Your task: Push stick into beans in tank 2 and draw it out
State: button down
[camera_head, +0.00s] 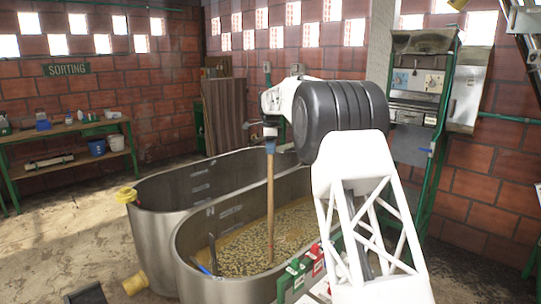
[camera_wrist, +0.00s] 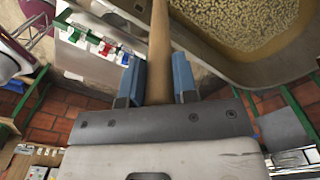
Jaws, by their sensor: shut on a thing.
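A long wooden stick (camera_head: 270,200) stands nearly upright in the near metal tank (camera_head: 186,240). Its lower end meets the wet beans (camera_head: 235,246) there; I cannot tell how deep it goes. My gripper (camera_head: 270,137) is above the tank, shut on the stick's upper part. In the wrist view, the blue fingers of my gripper (camera_wrist: 159,72) flank the stick (camera_wrist: 159,40), and beans (camera_wrist: 225,18) show at the upper right. A second tank (camera_head: 150,225) stands behind; its floor is hidden. I see no readable tank number.
A blue-handled item (camera_head: 213,252) leans inside the near tank. Red and green tagged parts (camera_head: 313,262) sit by its right rim. Yellow fittings (camera_head: 126,194) stick out at left. A control panel (camera_head: 418,82) stands at right, a workbench (camera_head: 65,130) at back left.

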notch_tip(320, 180, up, 21)
dwell(1.5)
dwell(0.4)
